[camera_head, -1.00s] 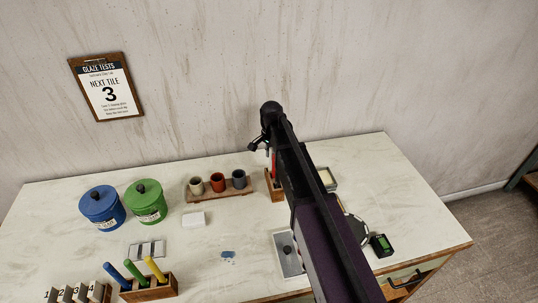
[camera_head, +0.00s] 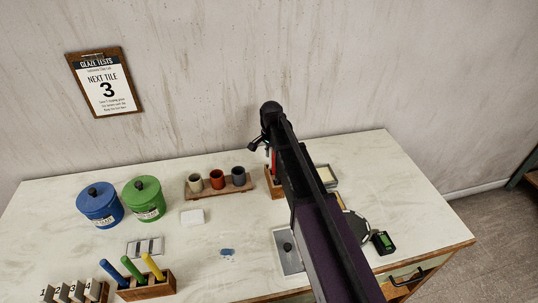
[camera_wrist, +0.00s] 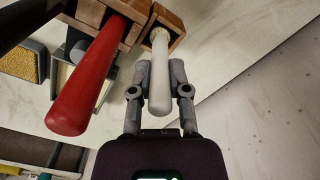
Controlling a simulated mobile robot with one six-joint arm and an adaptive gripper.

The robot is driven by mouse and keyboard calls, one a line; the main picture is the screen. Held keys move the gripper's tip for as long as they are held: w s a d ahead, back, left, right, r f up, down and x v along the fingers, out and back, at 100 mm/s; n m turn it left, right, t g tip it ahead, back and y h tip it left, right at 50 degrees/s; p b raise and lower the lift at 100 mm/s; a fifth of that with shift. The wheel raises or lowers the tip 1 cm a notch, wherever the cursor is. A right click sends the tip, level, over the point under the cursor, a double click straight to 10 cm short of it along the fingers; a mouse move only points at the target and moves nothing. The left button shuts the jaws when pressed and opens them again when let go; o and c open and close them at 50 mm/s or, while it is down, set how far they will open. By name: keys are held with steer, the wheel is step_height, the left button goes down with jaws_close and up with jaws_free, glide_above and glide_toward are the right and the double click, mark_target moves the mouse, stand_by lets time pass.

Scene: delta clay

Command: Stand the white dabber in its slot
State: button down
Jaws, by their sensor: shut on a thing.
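The white dabber (camera_wrist: 160,82) shows in the wrist view, with its far end at an opening of a wooden block (camera_wrist: 165,17). I cannot tell how deep that end sits. My gripper (camera_wrist: 160,75) is shut on the white dabber, one finger on each side of it. A red dabber (camera_wrist: 88,75) stands in the same block, left of my gripper in the wrist view. In the head view my arm hides most of the block (camera_head: 274,187), my gripper and the white dabber.
Three small cups (camera_head: 217,179) stand on a wooden rack left of my arm. Blue and green lidded jars (camera_head: 100,205) stand farther left. Blue, green and yellow handles (camera_head: 152,266) stand in a front block. A grey tray (camera_head: 289,262) and a green-screened device (camera_head: 383,243) are near my arm.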

steer(key=shift+f+b, duration=0.7)
steer(key=shift+f, duration=0.05)
stand_by(0.8)
steer(key=c, duration=0.5)
jaws_free()
steer(key=shift+r, duration=0.2)
steer(key=shift+r+p, duration=3.35)
steer(key=shift+p, duration=0.2)
steer(key=shift+r, duration=0.1)
